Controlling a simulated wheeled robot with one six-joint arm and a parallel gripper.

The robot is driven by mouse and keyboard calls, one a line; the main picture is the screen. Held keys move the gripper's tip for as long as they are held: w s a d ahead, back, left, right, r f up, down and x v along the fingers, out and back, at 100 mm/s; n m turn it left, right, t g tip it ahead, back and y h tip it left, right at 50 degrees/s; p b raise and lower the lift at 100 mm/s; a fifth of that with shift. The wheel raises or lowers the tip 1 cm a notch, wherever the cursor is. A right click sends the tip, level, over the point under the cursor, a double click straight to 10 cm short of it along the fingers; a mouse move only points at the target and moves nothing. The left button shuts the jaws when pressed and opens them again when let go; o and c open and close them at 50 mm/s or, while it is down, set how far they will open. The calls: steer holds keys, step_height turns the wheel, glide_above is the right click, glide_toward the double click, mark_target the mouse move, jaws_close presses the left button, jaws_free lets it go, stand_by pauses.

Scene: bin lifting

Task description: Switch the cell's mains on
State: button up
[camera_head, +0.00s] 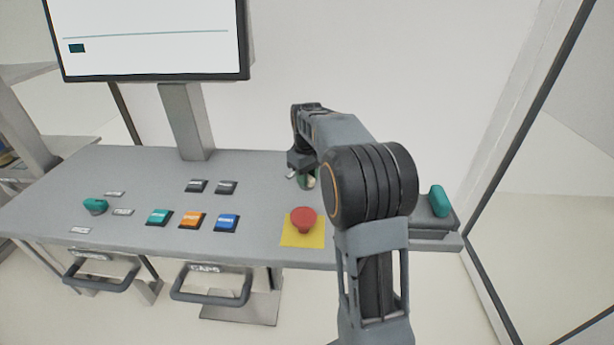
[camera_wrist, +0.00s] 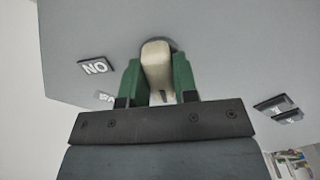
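A cream switch handle (camera_wrist: 157,62) stands on the grey console top in the wrist view. A label (camera_wrist: 95,66) left of it reads ON upside down, and a second label (camera_wrist: 105,97) below that is partly hidden by a finger. My gripper (camera_wrist: 158,76) has its green fingers on both sides of the handle, seemingly touching it. In the head view my gripper (camera_head: 304,174) is low over the back right of the console (camera_head: 60,195). My arm hides most of the switch there.
A red mushroom button (camera_head: 303,219) on a yellow plate sits in front of my gripper. Teal, orange (camera_head: 192,221) and blue buttons lie left of it, with a teal knob (camera_head: 95,206) further left. A monitor (camera_head: 150,40) stands behind. A teal-topped device (camera_head: 440,201) is at the right edge.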

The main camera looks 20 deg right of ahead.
steer(key=c, duration=0.4)
steer(key=shift+c, duration=0.2)
steer(key=shift+m, duration=0.4)
steer(key=shift+r+m+p, duration=0.15)
steer(key=shift+m+p, duration=0.5)
steer(key=shift+m, duration=0.45)
steer(key=m+p, duration=0.1)
steer(key=m, duration=0.3)
steer(key=shift+m, duration=0.3)
steer(key=m+p, duration=0.1)
steer(key=m, duration=0.4)
steer(key=m+p, duration=0.1)
steer(key=m, duration=0.4)
steer(key=shift+m, duration=0.3)
